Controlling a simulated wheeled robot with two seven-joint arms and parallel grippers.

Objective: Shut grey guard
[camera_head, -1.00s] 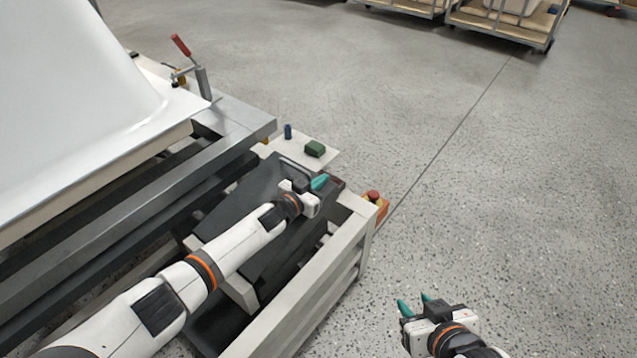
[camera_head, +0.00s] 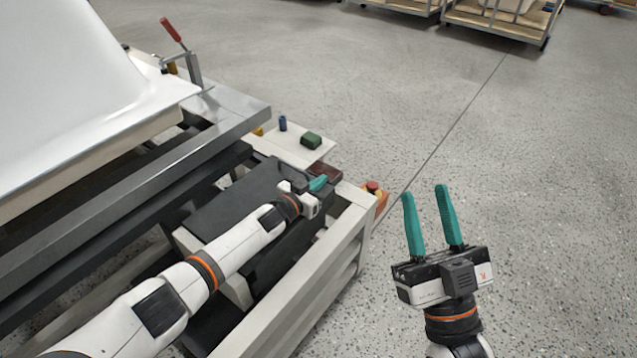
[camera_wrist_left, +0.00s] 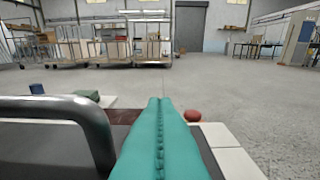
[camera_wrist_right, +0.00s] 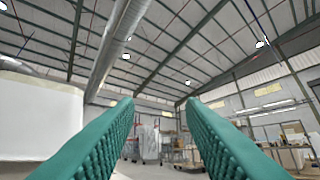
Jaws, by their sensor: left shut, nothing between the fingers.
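The grey guard (camera_head: 232,204) is a dark grey panel on the white frame beside the bathtub bench in the head view. Its bent metal handle (camera_wrist_left: 85,108) shows at the left of the left wrist view. My left gripper (camera_head: 322,183) is shut and empty, over the guard's far right end. In the left wrist view its teal fingers (camera_wrist_left: 160,105) are together, just right of the handle; I cannot tell whether they touch the guard. My forearm hides part of the panel. My right gripper (camera_head: 425,192) is open and empty, raised over the floor at the right.
A white bathtub shell (camera_head: 75,85) lies on the bench at left, by a red-handled clamp (camera_head: 180,50). A green block (camera_head: 311,140) and blue piece (camera_head: 283,123) stand on a pale plate. A red button (camera_head: 373,186) sits at the frame's corner. Floor at right is clear.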

